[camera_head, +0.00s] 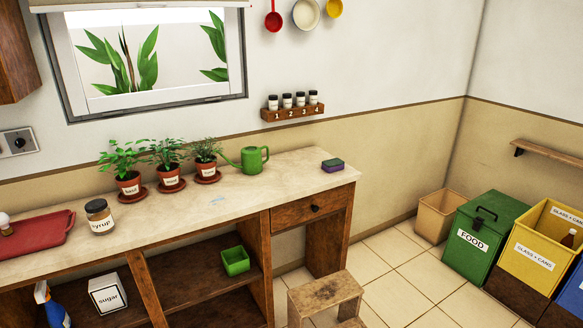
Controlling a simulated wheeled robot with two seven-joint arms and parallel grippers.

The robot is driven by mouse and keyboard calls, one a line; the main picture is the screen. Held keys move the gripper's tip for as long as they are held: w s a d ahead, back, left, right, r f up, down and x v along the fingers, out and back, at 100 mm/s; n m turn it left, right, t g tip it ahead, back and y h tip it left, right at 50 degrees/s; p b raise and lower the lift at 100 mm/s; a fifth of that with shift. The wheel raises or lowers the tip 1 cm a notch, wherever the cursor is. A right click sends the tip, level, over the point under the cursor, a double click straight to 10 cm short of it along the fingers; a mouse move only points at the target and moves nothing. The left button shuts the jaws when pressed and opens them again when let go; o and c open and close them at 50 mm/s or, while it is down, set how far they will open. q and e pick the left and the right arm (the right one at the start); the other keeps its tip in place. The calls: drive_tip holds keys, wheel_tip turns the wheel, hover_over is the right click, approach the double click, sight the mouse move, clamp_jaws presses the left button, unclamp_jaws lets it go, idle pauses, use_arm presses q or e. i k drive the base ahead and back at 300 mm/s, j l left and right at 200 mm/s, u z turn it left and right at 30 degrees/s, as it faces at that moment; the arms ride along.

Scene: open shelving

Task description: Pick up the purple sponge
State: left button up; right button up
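The sponge (332,166) lies near the right end of the countertop, in the head view. Its lower part is purple and its top layer is dark green. It rests flat on the counter, apart from the other items. Neither of my grippers shows in this view.
On the counter (240,203) stand a green watering can (254,160), potted herbs (170,178), a syrup jar (100,217) and a red tray (36,233). A wooden step stool (325,295) stands on the floor before the counter. Bins (484,238) stand at right.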

sight(333, 165)
drive_tip(key=i+l+u, duration=0.1)
drive_tip(key=u, duration=0.3)
drive_tip(key=i+l+u, duration=0.1)
drive_tip(key=l+u, duration=0.35)
drive_tip(key=u, duration=0.3)
drive_tip(key=l+u, duration=0.25)
drive_tip(key=u, duration=0.15)
drive_tip(key=i, duration=0.05)
